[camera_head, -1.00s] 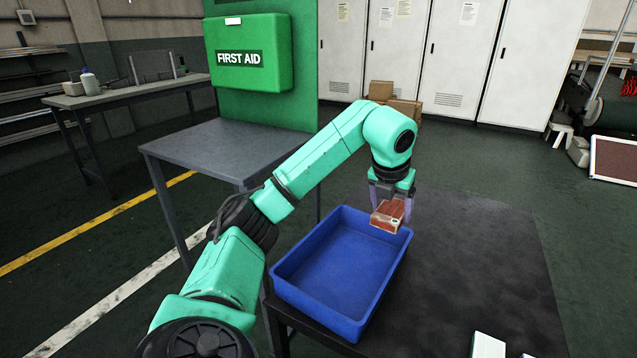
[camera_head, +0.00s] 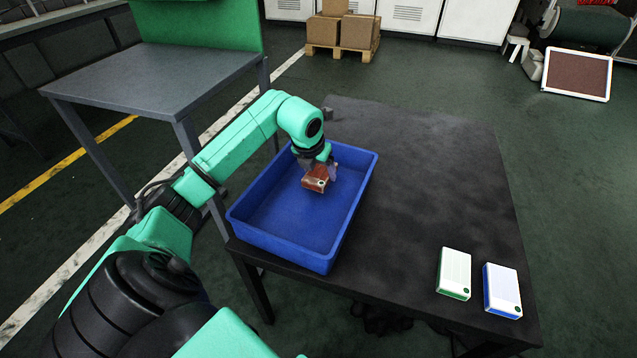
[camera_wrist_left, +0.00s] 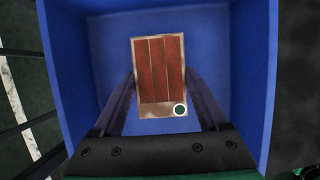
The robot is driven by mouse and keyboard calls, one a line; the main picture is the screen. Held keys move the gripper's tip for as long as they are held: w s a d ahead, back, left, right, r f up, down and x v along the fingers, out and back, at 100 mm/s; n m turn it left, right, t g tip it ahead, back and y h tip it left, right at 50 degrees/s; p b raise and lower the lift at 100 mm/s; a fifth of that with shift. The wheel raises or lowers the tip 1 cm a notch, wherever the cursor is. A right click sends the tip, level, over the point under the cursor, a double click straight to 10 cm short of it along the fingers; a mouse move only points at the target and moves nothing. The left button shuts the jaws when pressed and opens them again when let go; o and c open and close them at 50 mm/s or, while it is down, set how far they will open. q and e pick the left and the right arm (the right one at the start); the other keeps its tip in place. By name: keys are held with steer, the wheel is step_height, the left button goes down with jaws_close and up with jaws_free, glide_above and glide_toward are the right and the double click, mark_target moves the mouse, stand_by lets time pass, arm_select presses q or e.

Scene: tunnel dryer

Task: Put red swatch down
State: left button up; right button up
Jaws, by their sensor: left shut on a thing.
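The red swatch (camera_head: 315,180) is a small block with red-brown strips, a pale border and a green dot at one corner. My left gripper (camera_head: 317,170) is shut on it, over the blue bin (camera_head: 287,256). In the left wrist view the swatch (camera_wrist_left: 160,70) sits between the two fingers (camera_wrist_left: 160,95), with the blue bin floor behind it. I cannot tell whether the swatch touches the bin floor. The bin stands on the dark table and holds nothing else that shows. My right gripper is not in view.
Two white blocks, one green-edged (camera_head: 454,272) and one blue-edged (camera_head: 501,290), lie at the right front of the dark table (camera_head: 430,190). The table between them and the bin is clear. A grey table (camera_head: 150,80) stands at the left. Boxes on a pallet (camera_head: 343,32) stand behind.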

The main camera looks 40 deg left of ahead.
mark_target(317, 176)
arm_select(q)
step_height(317, 176, down, 4)
steer(key=shift+r, duration=0.25)
steer(key=shift+f, duration=0.1)
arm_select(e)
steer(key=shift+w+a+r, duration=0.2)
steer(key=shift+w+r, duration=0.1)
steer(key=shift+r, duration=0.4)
arm_select(q)
steer(key=shift+f, duration=0.1)
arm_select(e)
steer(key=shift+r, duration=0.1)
arm_select(q)
steer(key=o, duration=1.3)
steer(key=shift+b, duration=0.3)
steer(key=shift+c, duration=0.2)
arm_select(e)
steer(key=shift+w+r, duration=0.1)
arm_select(q)
steer(key=p+v, duration=0.1)
steer(key=v, duration=1.1)
steer(key=shift+p, duration=0.4)
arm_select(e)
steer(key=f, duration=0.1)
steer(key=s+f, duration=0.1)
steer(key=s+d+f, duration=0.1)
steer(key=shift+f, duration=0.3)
arm_select(q)
steer(key=shift+r, duration=0.25)
